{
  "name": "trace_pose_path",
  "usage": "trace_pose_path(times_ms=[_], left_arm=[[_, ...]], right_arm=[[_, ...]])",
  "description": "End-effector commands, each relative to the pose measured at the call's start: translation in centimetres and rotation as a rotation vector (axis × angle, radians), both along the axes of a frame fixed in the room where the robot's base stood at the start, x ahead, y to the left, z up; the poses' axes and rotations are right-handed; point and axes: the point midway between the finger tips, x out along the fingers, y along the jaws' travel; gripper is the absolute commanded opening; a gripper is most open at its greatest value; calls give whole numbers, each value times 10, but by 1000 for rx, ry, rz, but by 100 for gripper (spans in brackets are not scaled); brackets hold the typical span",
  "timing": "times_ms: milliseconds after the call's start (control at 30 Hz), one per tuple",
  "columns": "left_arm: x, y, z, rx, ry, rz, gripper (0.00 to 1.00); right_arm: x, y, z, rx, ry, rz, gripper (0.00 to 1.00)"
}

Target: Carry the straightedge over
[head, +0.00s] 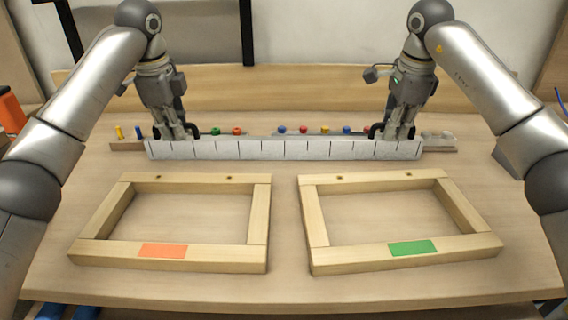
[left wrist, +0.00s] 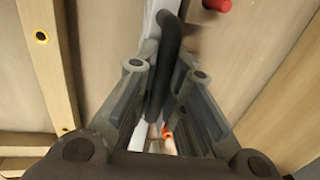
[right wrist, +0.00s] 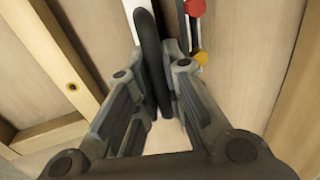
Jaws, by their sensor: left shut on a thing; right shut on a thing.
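The straightedge (head: 284,149) is a long pale silver bar with dark tick marks, lying left to right across the head view behind two wooden frames. It has a black handle near each end. My left gripper (head: 178,135) is shut on the left handle (left wrist: 168,60). My right gripper (head: 396,135) is shut on the right handle (right wrist: 150,50). The bar looks about level; I cannot tell whether it touches the table. The left frame (head: 258,215) has an orange patch (head: 162,250); the right frame (head: 315,215) has a green patch (head: 412,248).
Behind the straightedge is a low rail (head: 440,147) with several coloured pegs, partly hidden. A wooden board (head: 284,85) closes the table's back. An orange object (head: 10,110) stands at the far left. Bare table (head: 284,285) shows in front of the frames.

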Motion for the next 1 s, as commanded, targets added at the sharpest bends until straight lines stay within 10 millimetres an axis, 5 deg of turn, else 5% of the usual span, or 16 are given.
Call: trace_pose_path(times_ms=[67, 100, 233, 633, 1000], left_arm=[[0, 0, -5, -1, -2, 0, 0], [0, 0, -3, 0, 0, 0, 16], [0, 0, -3, 0, 0, 0, 32], [-1, 0, 4, 0, -2, 0, 32], [-13, 1, 68, 3, -4, 2, 32]], right_arm=[[0, 0, -5, 1, -3, 1, 0], [0, 0, -3, 1, -1, 1, 16], [0, 0, -3, 0, 0, 0, 33], [0, 0, -3, 0, 0, 0, 33], [0, 0, -3, 0, 0, 0, 33]])
